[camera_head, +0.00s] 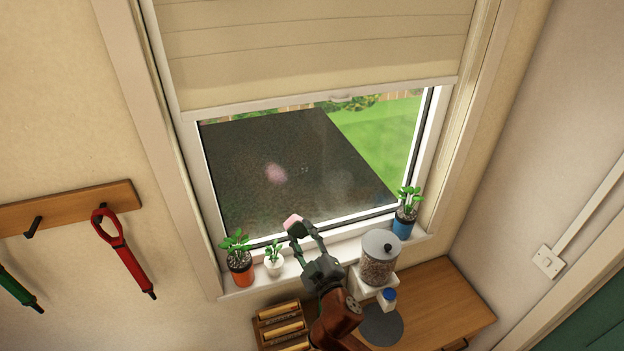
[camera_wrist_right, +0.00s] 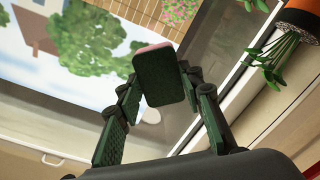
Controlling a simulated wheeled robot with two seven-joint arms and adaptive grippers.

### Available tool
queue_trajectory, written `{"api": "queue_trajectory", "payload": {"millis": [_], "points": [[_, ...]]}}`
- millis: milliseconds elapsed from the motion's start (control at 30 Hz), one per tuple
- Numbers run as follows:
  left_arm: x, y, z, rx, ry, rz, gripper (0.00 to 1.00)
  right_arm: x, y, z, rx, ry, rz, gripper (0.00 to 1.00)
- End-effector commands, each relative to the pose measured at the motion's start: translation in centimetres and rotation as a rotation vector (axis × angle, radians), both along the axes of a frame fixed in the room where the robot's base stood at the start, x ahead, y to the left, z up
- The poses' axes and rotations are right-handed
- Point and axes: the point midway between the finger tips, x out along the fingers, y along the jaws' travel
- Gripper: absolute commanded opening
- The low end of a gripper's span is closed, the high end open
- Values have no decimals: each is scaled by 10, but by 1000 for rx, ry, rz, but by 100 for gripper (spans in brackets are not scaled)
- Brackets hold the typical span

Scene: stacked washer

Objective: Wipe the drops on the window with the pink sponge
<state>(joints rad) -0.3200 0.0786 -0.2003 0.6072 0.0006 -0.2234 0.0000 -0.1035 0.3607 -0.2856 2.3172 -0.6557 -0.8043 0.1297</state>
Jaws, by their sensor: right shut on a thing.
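The pink sponge (camera_head: 293,221) is held at the fingertips of my right gripper (camera_head: 303,231), which is shut on it. In the right wrist view the sponge (camera_wrist_right: 163,80) shows a dark green face and a thin pink edge between the fingers. The window (camera_head: 310,150) has a pane below a lowered blind. The sponge is near the lower part of the pane; I cannot tell whether it touches. Faint small marks that may be drops (camera_head: 302,170) show mid-pane. A blurred pink spot, perhaps a reflection, lies left of them. My left gripper is not in view.
The sill holds an orange-potted plant (camera_head: 240,264), a small white-potted plant (camera_head: 273,264) and a blue-potted plant (camera_head: 404,222). A lidded glass jar (camera_head: 379,262) stands right of my right gripper. A wooden cabinet (camera_head: 450,300) is below. Tools hang on the left wall.

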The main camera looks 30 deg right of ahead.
Motion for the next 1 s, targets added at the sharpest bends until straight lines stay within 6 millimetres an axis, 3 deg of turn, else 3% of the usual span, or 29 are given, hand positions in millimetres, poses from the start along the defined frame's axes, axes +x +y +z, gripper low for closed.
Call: {"api": "queue_trajectory", "payload": {"millis": [33,100,300,500,833,1000], "points": [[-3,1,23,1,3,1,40,6,-9,33,-1,-5,-13,15],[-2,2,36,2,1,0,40,11,-21,55,1,-3,-31,15],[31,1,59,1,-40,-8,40,21,-41,92,7,4,-61,15],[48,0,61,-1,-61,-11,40,27,-47,97,9,5,-66,15],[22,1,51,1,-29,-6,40,58,-54,95,9,4,-67,15],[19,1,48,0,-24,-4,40,72,-57,95,9,5,-66,15]]}}
